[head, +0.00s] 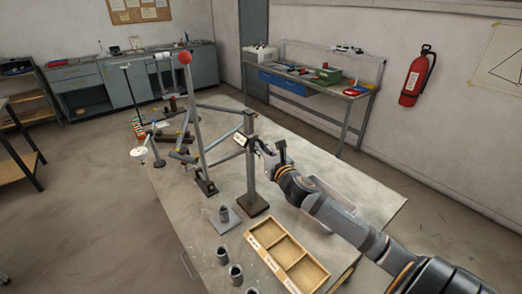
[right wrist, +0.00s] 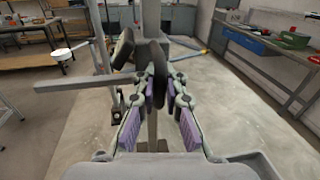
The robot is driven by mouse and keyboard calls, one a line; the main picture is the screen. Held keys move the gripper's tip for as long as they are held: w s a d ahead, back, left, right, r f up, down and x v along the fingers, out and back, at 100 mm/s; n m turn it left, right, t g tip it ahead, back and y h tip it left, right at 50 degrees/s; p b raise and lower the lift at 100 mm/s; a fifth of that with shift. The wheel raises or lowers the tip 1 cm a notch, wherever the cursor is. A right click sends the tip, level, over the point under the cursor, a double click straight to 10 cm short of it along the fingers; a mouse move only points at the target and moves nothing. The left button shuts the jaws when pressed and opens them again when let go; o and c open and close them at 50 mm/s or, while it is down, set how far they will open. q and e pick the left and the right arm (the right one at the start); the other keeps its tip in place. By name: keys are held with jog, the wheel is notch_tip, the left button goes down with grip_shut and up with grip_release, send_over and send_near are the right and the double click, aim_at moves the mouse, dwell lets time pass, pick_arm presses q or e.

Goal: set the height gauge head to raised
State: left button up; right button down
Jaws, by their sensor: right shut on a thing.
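The height gauge is a grey upright post (head: 251,175) on a dark square base on the table. Its head (head: 240,139), with a small pale label, sits near the upper part of the post, below the top block. My right gripper (head: 265,149) is just to the right of the post at the head's level. A grey bar runs left from there. My left gripper is not in view.
A wooden tray with compartments (head: 312,271) and several grey cylinders stand at the table's near edge. A tall rod with a red ball (head: 185,58) stands left of the gauge. Bare tabletop (head: 310,150) lies behind my right arm.

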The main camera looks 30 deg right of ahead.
jog(key=shift+r, duration=0.7)
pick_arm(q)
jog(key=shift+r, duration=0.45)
pick_arm(e)
jog(key=shift+f, duration=0.1)
jog(key=c, duration=1.8)
grip_release()
jog(key=o, duration=0.4)
jog(key=shift+s, duration=0.3)
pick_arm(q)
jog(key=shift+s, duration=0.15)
pick_arm(e)
jog(key=shift+w, duration=0.15)
